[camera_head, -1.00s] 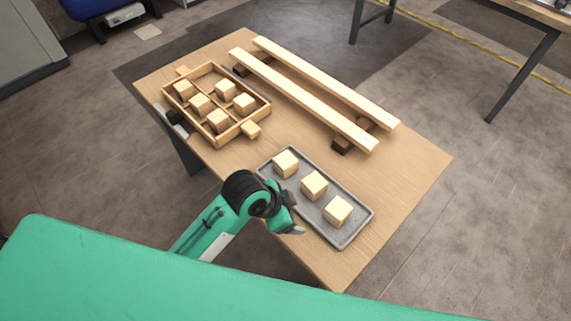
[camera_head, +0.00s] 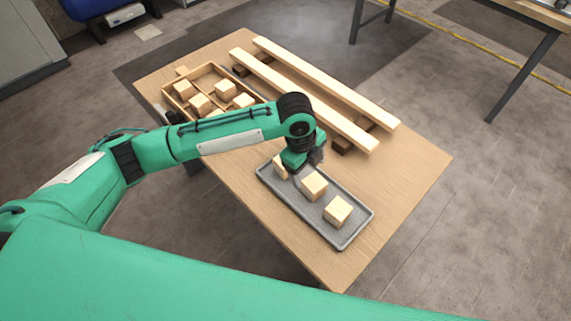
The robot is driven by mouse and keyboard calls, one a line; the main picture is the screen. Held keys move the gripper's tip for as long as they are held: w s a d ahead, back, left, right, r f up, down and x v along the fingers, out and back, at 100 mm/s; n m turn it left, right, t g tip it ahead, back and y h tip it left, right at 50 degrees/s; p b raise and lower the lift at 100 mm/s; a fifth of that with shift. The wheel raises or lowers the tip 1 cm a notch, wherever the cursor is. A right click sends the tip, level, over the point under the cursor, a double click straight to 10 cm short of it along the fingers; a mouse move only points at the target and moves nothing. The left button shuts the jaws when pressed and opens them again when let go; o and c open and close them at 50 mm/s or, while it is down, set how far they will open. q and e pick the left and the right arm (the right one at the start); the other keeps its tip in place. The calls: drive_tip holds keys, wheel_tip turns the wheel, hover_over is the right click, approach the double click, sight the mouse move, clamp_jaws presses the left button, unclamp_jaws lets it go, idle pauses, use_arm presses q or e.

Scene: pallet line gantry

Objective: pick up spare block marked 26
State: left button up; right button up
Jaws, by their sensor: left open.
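A grey tray (camera_head: 345,239) on the table holds three wooden blocks in a row: a far-left block (camera_head: 279,168), a middle block (camera_head: 314,185) and a near-right block (camera_head: 338,210). No marking is readable on any of them, so I cannot tell which is 26. My left gripper (camera_head: 298,176) is open and points down over the far end of the tray. It is between the far-left block and the middle block, and it partly hides the far-left block. Whether it touches either block I cannot tell. My right gripper is not in view.
A wooden crate (camera_head: 208,70) with several blocks stands at the table's far left, partly hidden by my left arm. Two long wooden planks (camera_head: 330,88) lie on dark supports behind the tray. The table (camera_head: 405,165) is bare at the right.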

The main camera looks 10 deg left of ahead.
use_arm(q)
drive_tip(key=w+a+r+m+y, duration=0.2)
drive_tip(key=w+a+r, duration=0.1)
drive_tip(key=w+a, duration=0.35)
drive_tip(key=f, duration=0.7)
drive_tip(key=shift+a+f, duration=0.2)
drive_tip(key=shift+a, duration=0.2)
drive_tip(key=shift+f+p, duration=0.6)
drive_tip(key=shift+f, duration=2.15)
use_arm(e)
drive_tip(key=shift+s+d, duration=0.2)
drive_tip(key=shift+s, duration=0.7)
use_arm(q)
drive_tip(key=shift+c, duration=0.2)
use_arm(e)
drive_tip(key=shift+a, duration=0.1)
use_arm(q)
drive_tip(key=c, duration=1)
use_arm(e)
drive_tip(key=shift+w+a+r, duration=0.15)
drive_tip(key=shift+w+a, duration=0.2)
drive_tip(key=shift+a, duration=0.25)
